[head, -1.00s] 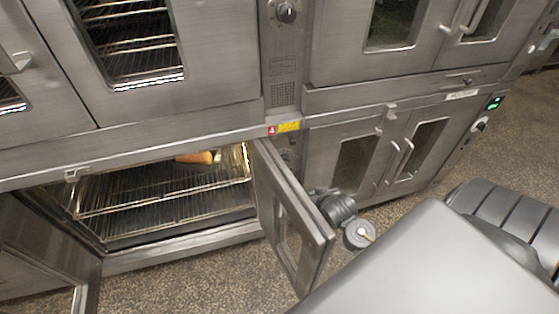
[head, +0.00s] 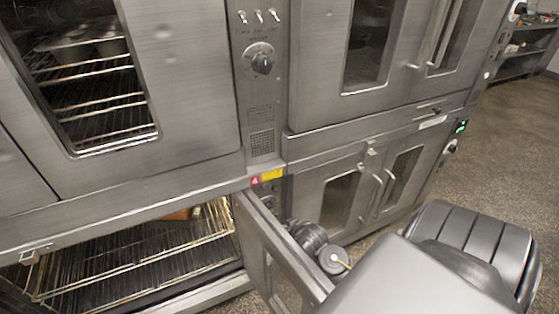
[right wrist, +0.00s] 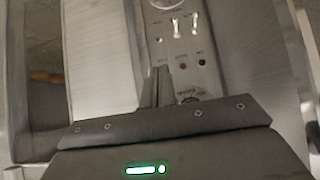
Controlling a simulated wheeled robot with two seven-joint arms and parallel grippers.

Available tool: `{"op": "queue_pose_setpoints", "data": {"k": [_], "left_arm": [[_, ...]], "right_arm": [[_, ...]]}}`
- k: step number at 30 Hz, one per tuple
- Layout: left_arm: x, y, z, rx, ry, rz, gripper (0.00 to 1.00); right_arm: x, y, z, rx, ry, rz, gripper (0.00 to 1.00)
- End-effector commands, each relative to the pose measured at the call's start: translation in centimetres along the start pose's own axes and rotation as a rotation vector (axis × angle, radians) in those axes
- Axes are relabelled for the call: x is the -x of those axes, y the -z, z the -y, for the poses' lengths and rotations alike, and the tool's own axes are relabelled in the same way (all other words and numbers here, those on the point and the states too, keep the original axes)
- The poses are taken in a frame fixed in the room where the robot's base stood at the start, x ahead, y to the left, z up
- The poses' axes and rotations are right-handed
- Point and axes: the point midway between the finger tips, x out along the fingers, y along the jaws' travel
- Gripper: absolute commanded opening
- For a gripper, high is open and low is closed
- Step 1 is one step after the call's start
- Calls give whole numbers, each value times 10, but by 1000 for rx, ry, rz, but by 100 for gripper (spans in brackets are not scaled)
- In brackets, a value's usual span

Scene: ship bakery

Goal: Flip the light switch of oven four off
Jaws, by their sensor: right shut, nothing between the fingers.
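Oven four is the lower left oven in the head view, marked by a red "4" tag (head: 255,181) beside a yellow label (head: 271,174). Its right door (head: 262,235) stands open, and its control panel (head: 270,192) is mostly hidden behind that door and my arm. The right wrist view shows a control panel close up, with metal toggle switches (right wrist: 184,24), small indicators (right wrist: 183,65) and a partly covered dial (right wrist: 188,98). My right gripper (right wrist: 158,72) is shut and empty, its fingertips at the panel's left edge below the switches. I cannot tell whether it touches. My left gripper is not in view.
Wire racks (head: 140,258) and a brown baked item (head: 178,214) show inside the open oven. Above is another oven panel with three toggles (head: 259,16) and a knob (head: 262,62). More ovens (head: 350,200) stand right. Speckled floor (head: 510,130) is clear at right.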

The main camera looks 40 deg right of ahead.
Motion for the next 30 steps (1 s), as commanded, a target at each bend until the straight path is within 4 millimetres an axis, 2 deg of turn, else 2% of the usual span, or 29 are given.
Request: {"op": "queue_pose_setpoints", "data": {"k": [6,12,18,30], "left_arm": [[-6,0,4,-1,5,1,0],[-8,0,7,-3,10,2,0],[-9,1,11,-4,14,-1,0],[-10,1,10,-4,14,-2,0]], "right_arm": [[-41,0,0,0,-1,0,0],[-67,0,0,0,-1,0,0],[-76,0,0,0,0,0,0],[-77,0,1,1,1,-3,0]]}}
